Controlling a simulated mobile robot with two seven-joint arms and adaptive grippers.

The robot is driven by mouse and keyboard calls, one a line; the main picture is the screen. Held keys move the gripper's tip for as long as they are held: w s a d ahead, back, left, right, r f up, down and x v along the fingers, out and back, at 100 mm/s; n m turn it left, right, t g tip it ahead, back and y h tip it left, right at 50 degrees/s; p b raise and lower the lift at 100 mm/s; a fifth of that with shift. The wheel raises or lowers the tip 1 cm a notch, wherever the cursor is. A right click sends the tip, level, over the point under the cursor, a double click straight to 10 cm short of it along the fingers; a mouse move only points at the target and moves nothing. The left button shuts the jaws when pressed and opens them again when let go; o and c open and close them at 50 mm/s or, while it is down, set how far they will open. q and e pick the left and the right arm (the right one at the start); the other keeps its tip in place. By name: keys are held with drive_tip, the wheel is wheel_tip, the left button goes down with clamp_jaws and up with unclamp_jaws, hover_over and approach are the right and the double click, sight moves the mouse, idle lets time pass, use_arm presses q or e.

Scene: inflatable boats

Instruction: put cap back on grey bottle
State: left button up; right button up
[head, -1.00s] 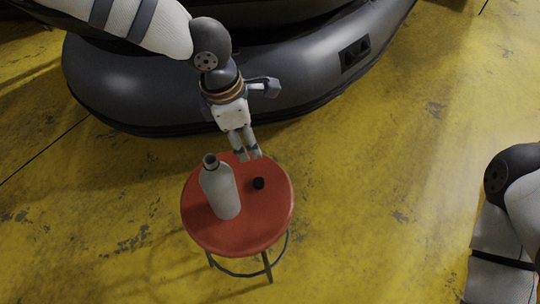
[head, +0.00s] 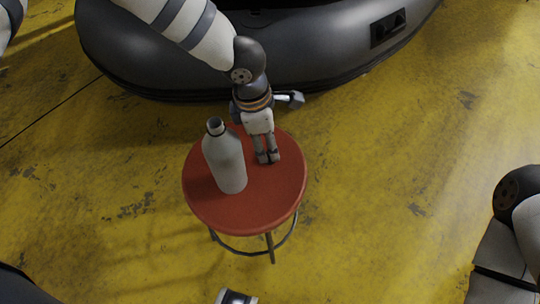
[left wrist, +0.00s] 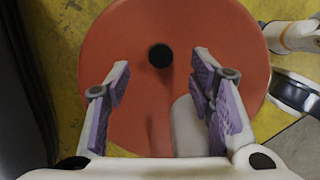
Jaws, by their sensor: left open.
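A grey bottle (head: 226,163) without its cap stands upright on a round red stool (head: 215,212). Its open neck shows in the head view. My left gripper (head: 268,158) points down over the stool to the right of the bottle. In the left wrist view, my left gripper's fingers are wide apart and empty. The small black cap (left wrist: 160,56) lies on the red seat, in line with the gap between them. Part of the bottle (left wrist: 187,126) shows beside the right finger. In the head view the cap is hidden by the gripper.
A dark inflatable boat (head: 310,65) lies behind the stool on the yellow floor. The floor right of the stool is open. My right arm shows at the right edge of the head view. The stool top holds nothing else visible.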

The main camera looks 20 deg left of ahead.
sight(269, 156)
use_arm(q)
drive_tip(key=shift+f, duration=0.1)
wheel_tip(269, 156, down, 5)
drive_tip(key=shift+d+f+b, duration=0.15)
drive_tip(key=shift+b, duration=0.4)
drive_tip(key=c, duration=0.8)
